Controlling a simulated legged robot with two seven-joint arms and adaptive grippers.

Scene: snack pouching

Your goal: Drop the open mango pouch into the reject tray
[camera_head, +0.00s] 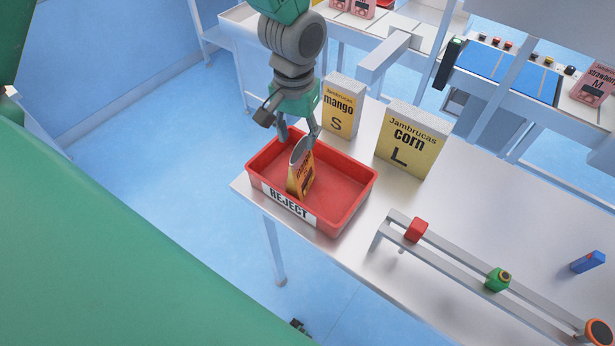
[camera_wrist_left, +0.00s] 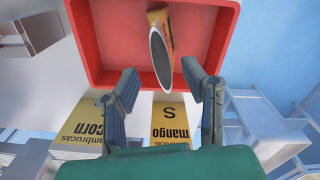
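The open mango pouch (camera_head: 301,176) is orange-yellow with a pale oval mouth. It stands somewhat tilted inside the red reject tray (camera_head: 345,208), near the tray's front left, behind the REJECT label. My left gripper (camera_head: 300,138) is just above the pouch's mouth, pointing down, with its fingers spread. In the left wrist view the fingertips (camera_wrist_left: 160,72) are apart, with the pouch (camera_wrist_left: 160,48) beyond and between them; a gap shows on either side, so it is not gripped. The tray (camera_wrist_left: 206,40) fills the top of that view. My right gripper is out of view.
A mango S pouch (camera_head: 342,106) and a corn L pouch (camera_head: 410,140) stand behind the tray. A metal rail (camera_head: 450,262) with red and green parts lies to the right. The tray sits near the edge of the white table (camera_head: 480,200).

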